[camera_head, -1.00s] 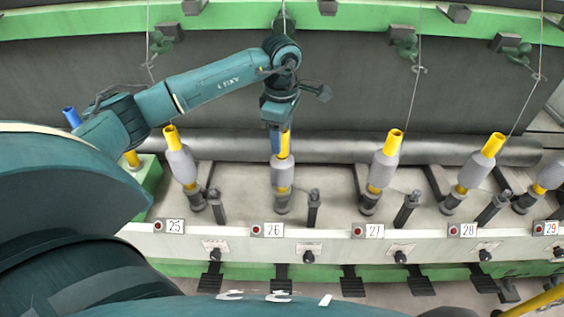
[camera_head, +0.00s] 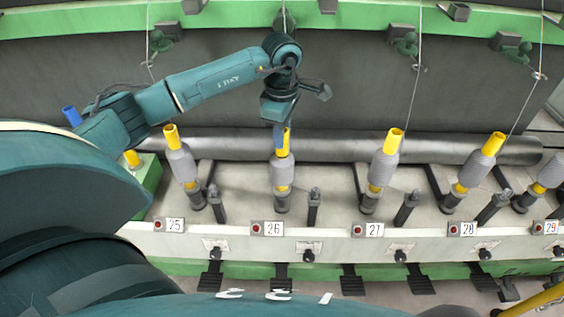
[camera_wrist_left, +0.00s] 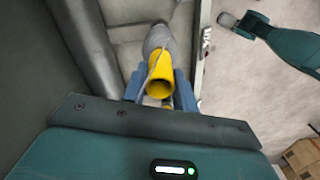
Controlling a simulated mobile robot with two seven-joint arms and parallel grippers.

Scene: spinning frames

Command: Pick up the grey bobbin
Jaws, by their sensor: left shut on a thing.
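The grey bobbin (camera_head: 282,172) stands upright at position 26, with grey yarn around a yellow tube whose top sticks out. My left gripper (camera_head: 280,137) comes down from above and is shut on the yellow top of this bobbin. In the left wrist view the bobbin (camera_wrist_left: 158,40) shows its open yellow end between the blue fingers of the left gripper (camera_wrist_left: 158,88). The bobbin's lower end is still at its spindle base in the head view. My right gripper is not clearly in view.
Similar grey bobbins stand at position 25 (camera_head: 182,166), position 27 (camera_head: 383,168) and position 28 (camera_head: 474,169). Short dark posts stand between them. A grey roller (camera_head: 335,148) runs behind the row. A green box (camera_head: 148,180) is at the left.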

